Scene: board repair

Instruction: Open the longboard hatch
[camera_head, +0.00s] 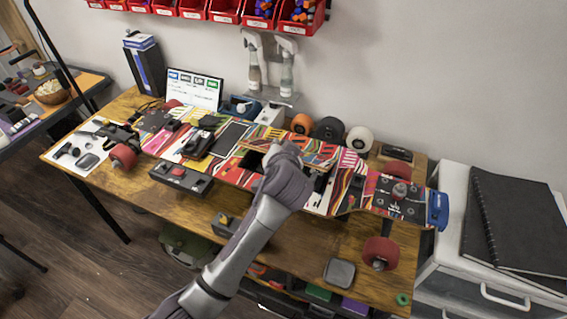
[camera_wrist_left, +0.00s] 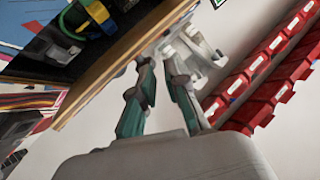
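The longboard (camera_head: 335,190) lies with its colourful graphic side up along the wooden workbench. My left gripper (camera_head: 285,155) is above the middle of the board, and its wrist hides part of the deck and most of the fingers. A dark opening (camera_head: 253,160) shows just left of it; I cannot tell how the hatch lid stands. In the left wrist view, the two green fingers (camera_wrist_left: 158,60) are apart with nothing visible between them. A wooden edge (camera_wrist_left: 110,72) runs close to their tips; contact is unclear. Coloured wires (camera_wrist_left: 85,18) show beyond it. My right gripper is out of view.
Red bins (camera_head: 225,10) hang on the wall. Orange, black and white wheels (camera_head: 359,139) stand behind the board. A black module (camera_head: 181,178) and a red wheel (camera_head: 380,253) are at the front. Drawers with black notebooks (camera_head: 510,225) stand at right.

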